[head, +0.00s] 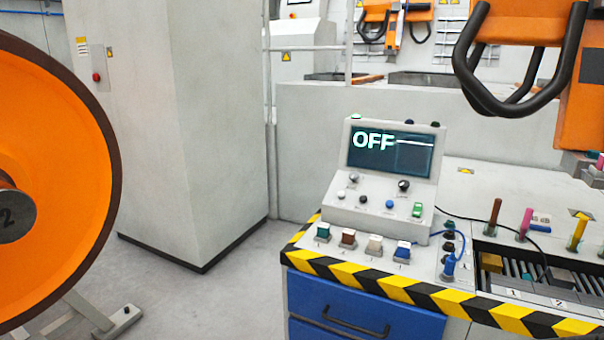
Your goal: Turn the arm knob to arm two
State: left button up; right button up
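A grey control console (378,200) stands on the bench, with a dark screen (390,153) that reads "OFF" in pale letters. Two round knobs sit on the sloped panel below the screen: a left knob (354,180) and a darker right knob (403,186). Their labels and pointer marks are too small to read, so I cannot tell which is the arm knob or where either points. Several small buttons and a green switch (418,210) are below them. Neither of my grippers is in view.
The bench has a yellow-black striped edge (400,287) and blue drawers (365,315). An orange machine with black looped handles (510,60) hangs at upper right. A large orange wheel (70,190) stands at left, beside a grey cabinet (215,120). Floor is clear between them.

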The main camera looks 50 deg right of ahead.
aim_at(353, 176)
jog(key=z, duration=0.4)
jog(key=i, duration=1)
jog(key=z, duration=0.8)
